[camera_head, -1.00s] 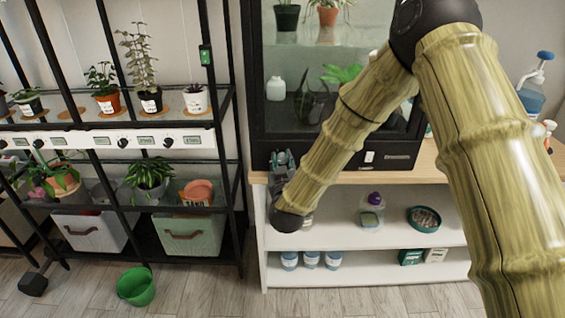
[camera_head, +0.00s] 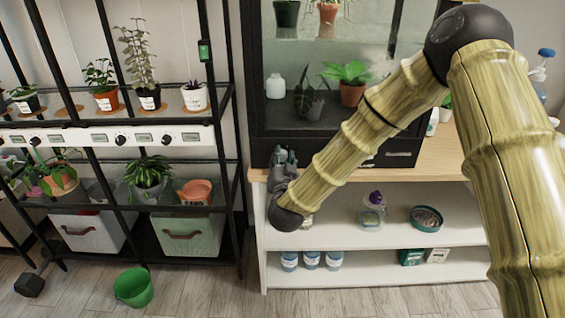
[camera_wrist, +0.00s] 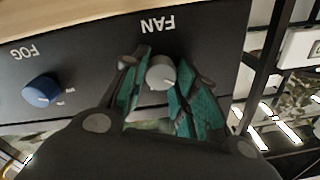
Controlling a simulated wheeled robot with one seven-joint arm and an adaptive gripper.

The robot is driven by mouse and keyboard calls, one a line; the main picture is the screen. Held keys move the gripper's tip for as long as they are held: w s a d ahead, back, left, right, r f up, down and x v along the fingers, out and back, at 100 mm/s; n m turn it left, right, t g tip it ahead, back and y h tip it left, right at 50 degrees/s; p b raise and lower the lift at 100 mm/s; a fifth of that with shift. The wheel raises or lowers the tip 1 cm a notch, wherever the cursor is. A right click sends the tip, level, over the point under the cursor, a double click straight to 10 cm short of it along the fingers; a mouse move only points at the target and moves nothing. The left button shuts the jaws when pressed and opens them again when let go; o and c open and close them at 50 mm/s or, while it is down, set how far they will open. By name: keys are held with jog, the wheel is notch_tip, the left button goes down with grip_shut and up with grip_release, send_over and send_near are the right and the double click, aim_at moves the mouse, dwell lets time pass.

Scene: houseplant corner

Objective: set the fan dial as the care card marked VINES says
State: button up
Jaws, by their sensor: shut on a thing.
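In the wrist view, the grey fan dial (camera_wrist: 161,72) sits on a dark panel under the word FAN, which appears upside down. My gripper (camera_wrist: 163,82) has its teal-padded fingers on both sides of this dial, shut on it. In the head view, my gripper (camera_head: 283,158) is at the left front of the dark cabinet, above the wooden top; my wrist and the distance hide the dial there. I cannot read the dial's setting. No card marked VINES is legible in either view.
A blue dial (camera_wrist: 41,91) marked FOG is on the same panel. The glass-fronted cabinet (camera_head: 256,100) stands on a white shelf unit (camera_head: 345,241). A black plant rack (camera_head: 238,120) stands to the left. A green bucket (camera_head: 134,287) is on the floor.

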jog(key=m+b, duration=0.1)
jog(key=m, duration=0.3)
jog(key=shift+f+m+b, duration=0.15)
jog(key=shift+m+b, duration=0.2)
jog(key=shift+m, duration=0.05)
jog(key=m+b, duration=0.2)
jog(key=m, duration=0.2)
jog(key=shift+f+m+h, duration=0.1)
jog(key=shift+m+h, duration=0.2)
jog(key=shift+m, duration=0.1)
jog(key=m+b, duration=0.1)
jog(key=m, duration=0.2)
jog(key=shift+m, duration=0.3)
jog(key=shift+m+b, duration=0.9)
jog(key=shift+m, duration=1.1)
jog(key=o, duration=1)
